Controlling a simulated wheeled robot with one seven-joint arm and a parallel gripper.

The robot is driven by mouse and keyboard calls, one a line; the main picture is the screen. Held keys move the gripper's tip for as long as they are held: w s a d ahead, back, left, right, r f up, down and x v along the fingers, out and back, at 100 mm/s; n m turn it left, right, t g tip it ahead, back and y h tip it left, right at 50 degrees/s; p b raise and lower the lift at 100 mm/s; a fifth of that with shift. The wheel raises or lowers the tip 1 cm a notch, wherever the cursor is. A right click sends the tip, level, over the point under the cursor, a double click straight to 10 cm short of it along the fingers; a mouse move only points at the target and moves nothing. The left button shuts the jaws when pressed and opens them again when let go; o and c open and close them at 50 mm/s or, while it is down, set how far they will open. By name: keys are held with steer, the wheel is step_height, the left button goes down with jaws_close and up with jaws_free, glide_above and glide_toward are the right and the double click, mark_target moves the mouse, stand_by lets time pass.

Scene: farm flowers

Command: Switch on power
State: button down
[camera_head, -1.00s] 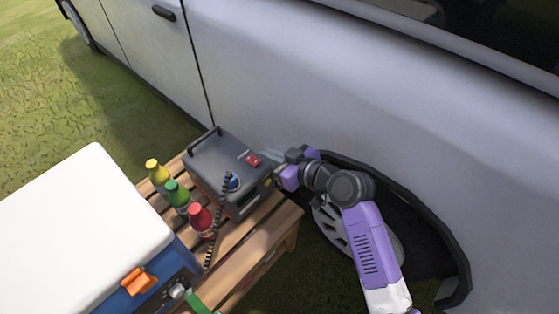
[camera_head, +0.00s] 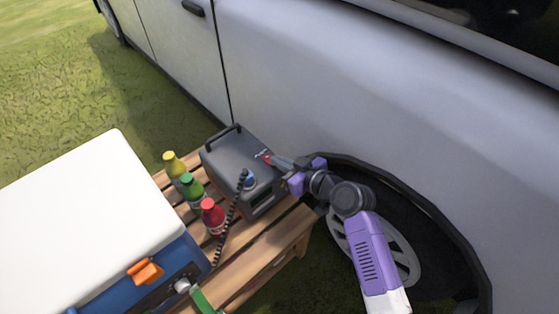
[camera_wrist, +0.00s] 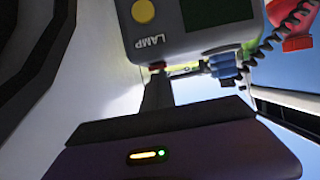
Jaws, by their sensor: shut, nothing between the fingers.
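The grey power box (camera_head: 235,163) with a carry handle stands on the slatted wooden table. Its red switch (camera_head: 264,155) is on the top near the right edge, partly covered by my fingers. My gripper (camera_head: 273,160) is shut and empty, reaching in from the right with its fingertips at the switch; I cannot tell whether they touch it. In the wrist view the shut fingers (camera_wrist: 157,88) point at a small red part (camera_wrist: 158,66) at the edge of the box (camera_wrist: 190,45). A yellow button and the label "LAMP" show there.
A blue plug (camera_head: 248,180) with a black coiled cord (camera_head: 231,215) sits on the box's front. Yellow (camera_head: 174,164), green (camera_head: 191,187) and red (camera_head: 212,216) bottles stand to its left. A white-lidded cooler (camera_head: 75,215) is at left. A silver vehicle (camera_head: 330,80) stands close behind.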

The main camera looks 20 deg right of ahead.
steer(key=shift+f, duration=0.35)
steer(key=shift+s, duration=0.1)
steer(key=shift+r+p, duration=0.4)
steer(key=shift+r, duration=0.45)
